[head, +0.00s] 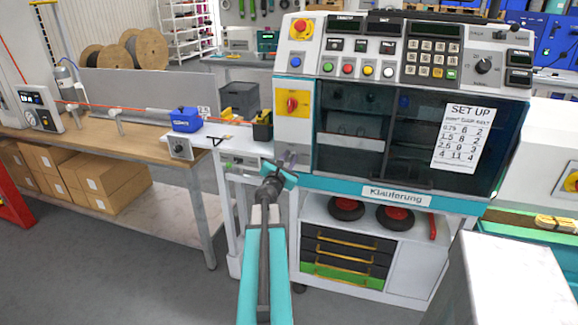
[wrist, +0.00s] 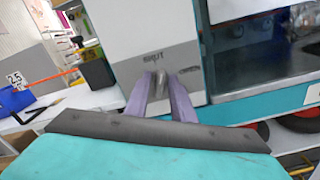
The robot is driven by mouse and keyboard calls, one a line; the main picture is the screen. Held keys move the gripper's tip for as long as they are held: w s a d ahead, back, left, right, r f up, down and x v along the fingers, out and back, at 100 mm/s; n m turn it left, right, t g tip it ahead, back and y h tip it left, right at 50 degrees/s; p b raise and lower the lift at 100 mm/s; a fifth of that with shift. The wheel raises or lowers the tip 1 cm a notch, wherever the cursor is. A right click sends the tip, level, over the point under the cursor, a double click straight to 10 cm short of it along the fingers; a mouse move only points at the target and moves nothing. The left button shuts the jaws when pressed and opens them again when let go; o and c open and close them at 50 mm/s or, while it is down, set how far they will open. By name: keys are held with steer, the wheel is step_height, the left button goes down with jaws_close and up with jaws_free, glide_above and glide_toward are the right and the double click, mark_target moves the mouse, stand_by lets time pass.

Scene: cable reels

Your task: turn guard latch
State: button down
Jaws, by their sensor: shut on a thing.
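The guard latch (wrist: 160,74) is a small grey metal piece on the white front panel (wrist: 150,38) of the machine, just below dark lettering. My gripper (wrist: 161,86) has its two purple fingers around the latch and is shut on it. The latch's lower part is hidden between the fingers. In the head view my gripper (head: 288,158) reaches the lower left front of the machine, below the red and yellow rotary switch (head: 292,103). The latch is too small and covered to make out there.
The machine's dark guard window (head: 365,140) is right of the gripper, with a set-up sheet (head: 460,136) on it. A teal strip (head: 340,190) runs below. Left are a blue box (head: 186,119) and a wooden bench (head: 120,150). A white block (head: 515,280) stands front right.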

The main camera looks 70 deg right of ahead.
steer(key=m+b, duration=0.1)
steer(key=b, duration=0.1)
steer(key=m+b, duration=0.2)
steer(key=b, duration=0.1)
steer(key=shift+f+m, duration=0.3)
steer(key=shift+s+m+b, duration=0.1)
steer(key=shift+m+b, duration=4.7)
steer(key=shift+b, duration=1.35)
steer(key=c, duration=1.8)
jaws_free()
steer(key=shift+c, duration=0.2)
steer(key=shift+r, duration=0.1)
steer(key=shift+a, duration=0.15)
